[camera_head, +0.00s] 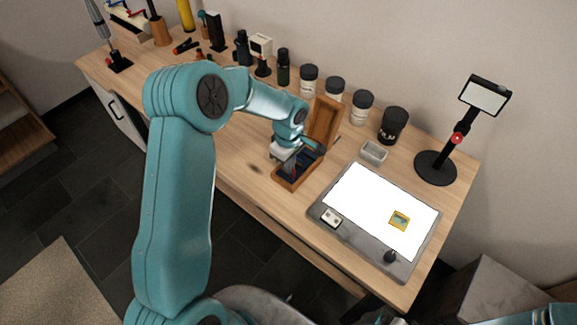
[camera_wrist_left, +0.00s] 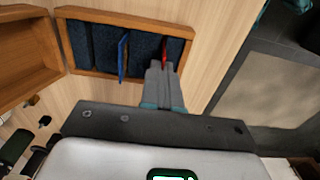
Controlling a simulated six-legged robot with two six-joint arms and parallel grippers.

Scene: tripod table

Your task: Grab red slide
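The wooden slide box (camera_head: 283,184) stands open on the table, with its lid raised at the back. In the left wrist view the box (camera_wrist_left: 85,72) has a dark blue padded inside with slots. The thin red slide (camera_wrist_left: 165,50) stands on edge in a slot towards the right end. A blue slide (camera_wrist_left: 122,52) stands in another slot to its left. My left gripper (camera_head: 292,166) points down over the box. In the wrist view its fingers (camera_wrist_left: 160,66) are close together at the red slide and appear shut on it. My right gripper is out of view.
A light pad (camera_head: 330,197) with a yellow-framed slide (camera_head: 399,220) lies right of the box. A small grey tray (camera_head: 374,152) and several dark-lidded jars (camera_head: 361,106) stand behind. A black stand with a screen (camera_head: 436,167) is at the right end.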

